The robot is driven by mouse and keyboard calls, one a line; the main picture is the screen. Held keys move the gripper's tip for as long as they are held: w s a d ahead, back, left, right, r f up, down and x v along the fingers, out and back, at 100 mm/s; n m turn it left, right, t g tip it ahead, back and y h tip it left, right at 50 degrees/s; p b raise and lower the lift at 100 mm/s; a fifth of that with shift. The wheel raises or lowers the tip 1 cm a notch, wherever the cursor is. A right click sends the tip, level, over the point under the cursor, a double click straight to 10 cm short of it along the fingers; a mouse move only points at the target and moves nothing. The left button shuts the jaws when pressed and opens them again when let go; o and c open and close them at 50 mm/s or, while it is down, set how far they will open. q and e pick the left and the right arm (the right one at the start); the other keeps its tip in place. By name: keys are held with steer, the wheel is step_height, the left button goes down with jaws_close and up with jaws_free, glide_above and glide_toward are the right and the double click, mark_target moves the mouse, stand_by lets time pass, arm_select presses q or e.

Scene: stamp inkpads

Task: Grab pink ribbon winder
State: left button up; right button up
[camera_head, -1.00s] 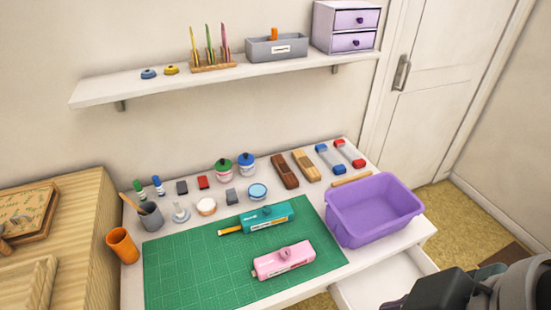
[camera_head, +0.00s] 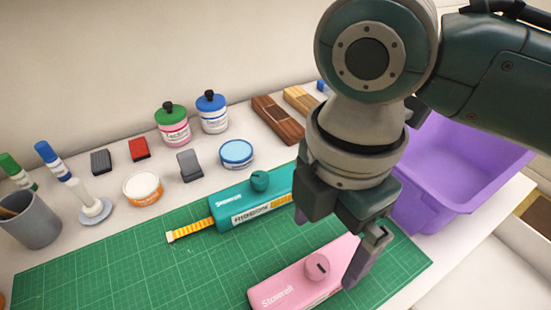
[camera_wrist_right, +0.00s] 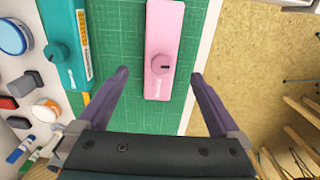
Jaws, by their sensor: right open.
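The pink ribbon winder (camera_head: 290,285) lies on the green cutting mat (camera_head: 110,262), its round knob facing up. It also shows in the right wrist view (camera_wrist_right: 161,35), between and ahead of the spread fingers. My right gripper (camera_head: 328,245) is open and empty above the winder, and one finger hides part of its right end in the head view. It shows open in the right wrist view too (camera_wrist_right: 158,85). A teal ribbon winder (camera_head: 235,203) with yellow tape sticking out lies behind the pink one. My left gripper is not in view.
A purple bin (camera_head: 440,175) stands right of the mat, partly behind my right arm. Ink bottles (camera_head: 212,112), inkpads, a blue-lidded tin (camera_head: 236,153) and a grey cup (camera_head: 30,220) line the back and left. The mat's left part is clear.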

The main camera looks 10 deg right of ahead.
mark_target(321, 265)
steer(key=f, duration=0.2)
steer(key=f+b, duration=0.1)
steer(key=f, duration=0.1)
steer(key=shift+s+f, duration=0.2)
steer(key=shift+f, duration=0.15)
step_height(321, 265, down, 5)
steer(key=shift+w+d+f+b, duration=0.1)
steer(key=shift+f+b, duration=0.05)
steer(key=shift+b, duration=0.75)
steer(key=c, duration=1.5)
